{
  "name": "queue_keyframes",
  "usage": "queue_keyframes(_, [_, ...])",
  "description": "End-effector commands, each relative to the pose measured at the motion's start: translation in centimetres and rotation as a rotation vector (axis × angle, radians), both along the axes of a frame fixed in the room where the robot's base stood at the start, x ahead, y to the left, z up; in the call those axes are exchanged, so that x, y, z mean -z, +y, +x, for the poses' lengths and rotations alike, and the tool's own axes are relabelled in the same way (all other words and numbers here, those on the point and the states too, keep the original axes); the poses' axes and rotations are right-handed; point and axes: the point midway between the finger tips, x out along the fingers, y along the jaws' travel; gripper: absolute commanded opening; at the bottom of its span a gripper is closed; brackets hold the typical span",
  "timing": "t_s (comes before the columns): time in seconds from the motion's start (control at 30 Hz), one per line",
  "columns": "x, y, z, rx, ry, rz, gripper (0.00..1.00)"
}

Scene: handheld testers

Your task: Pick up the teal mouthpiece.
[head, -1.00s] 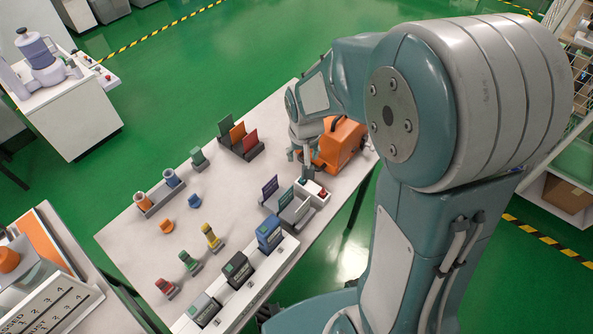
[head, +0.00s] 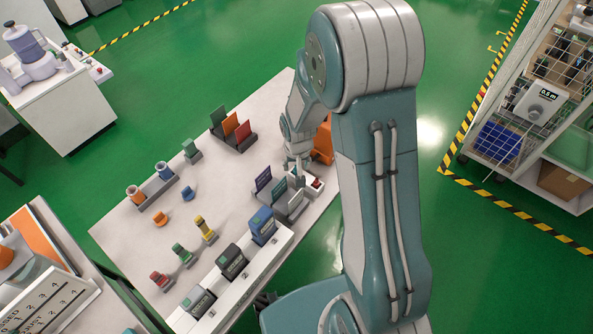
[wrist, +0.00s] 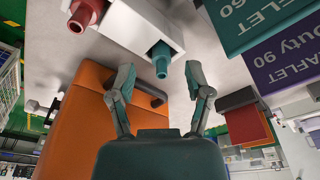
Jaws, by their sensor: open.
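The teal mouthpiece (wrist: 161,62) sticks out of a white holder (wrist: 150,35) in the wrist view, beside a red mouthpiece (wrist: 88,12) in the same holder. My gripper (wrist: 160,72) is open. Its two fingers stand apart to the left and right of the teal mouthpiece, with nothing held between them. I cannot tell how far the mouthpiece is from the finger pads in depth. In the head view my gripper (head: 297,165) is over the holder (head: 311,192) at the table's right side and hides most of the teal mouthpiece. The red mouthpiece (head: 318,184) shows there.
An orange case (wrist: 80,120) with a dark handle lies close to one finger. Upright leaflet cards (head: 263,179) stand near the holder. A dark rack with orange and red cards (head: 241,130) is farther back. The table's middle (head: 225,180) is mostly bare.

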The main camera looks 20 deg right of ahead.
Motion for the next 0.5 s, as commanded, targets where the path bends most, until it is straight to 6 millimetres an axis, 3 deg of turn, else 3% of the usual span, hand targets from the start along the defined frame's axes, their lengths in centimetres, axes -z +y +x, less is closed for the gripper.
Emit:
queue_keyframes(0.33, [0.93, 0.01, 0.14, -0.001, -0.001, 0.000, 0.65])
queue_keyframes(0.4, [0.92, 0.01, 0.14, -0.001, -0.001, 0.000, 0.42])
queue_keyframes(0.5, [0.92, 0.00, 0.14, -0.001, -0.001, 0.000, 0.21])
